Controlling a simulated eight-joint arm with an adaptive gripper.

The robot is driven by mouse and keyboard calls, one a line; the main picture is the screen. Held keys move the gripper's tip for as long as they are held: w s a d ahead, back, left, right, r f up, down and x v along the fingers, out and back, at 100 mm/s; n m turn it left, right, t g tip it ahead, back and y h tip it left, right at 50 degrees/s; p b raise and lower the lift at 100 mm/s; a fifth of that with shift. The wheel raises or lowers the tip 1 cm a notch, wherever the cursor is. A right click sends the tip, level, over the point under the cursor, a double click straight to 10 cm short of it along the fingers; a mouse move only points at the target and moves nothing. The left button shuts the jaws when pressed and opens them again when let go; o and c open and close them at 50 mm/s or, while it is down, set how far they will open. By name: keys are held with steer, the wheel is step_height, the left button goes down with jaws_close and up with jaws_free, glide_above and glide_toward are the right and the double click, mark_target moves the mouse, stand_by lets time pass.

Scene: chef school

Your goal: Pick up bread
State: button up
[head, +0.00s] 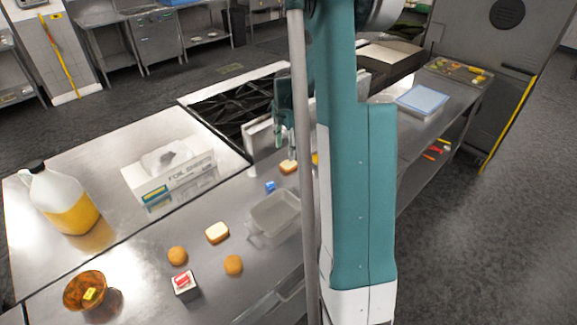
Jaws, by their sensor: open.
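A slice of bread (217,232) with a pale top and brown crust lies on the steel counter, left of a grey tub. A second bread-like piece (288,167) lies farther back, behind the tub. My gripper (288,153) points down just above this farther piece. It is small in the view and partly hidden by my arm, and nothing shows held in it. Whether the fingertips touch the piece, I cannot tell.
The grey tub (274,216) and a small blue block (270,186) stand near the farther piece. Round brown items (177,256), a small red-and-white box (184,286), an amber bowl (86,291), a foil box (170,178) and a jug (60,200) stand leftward. A stove (235,105) lies behind.

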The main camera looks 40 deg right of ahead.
mark_target(289, 163)
steer(key=shift+d+f, duration=0.25)
steer(key=shift+d, duration=0.1)
steer(key=shift+f, duration=1.3)
steer(key=shift+s+f, duration=0.2)
steer(key=shift+f, duration=2.4)
steer(key=shift+c, duration=0.5)
steer(key=c, duration=0.7)
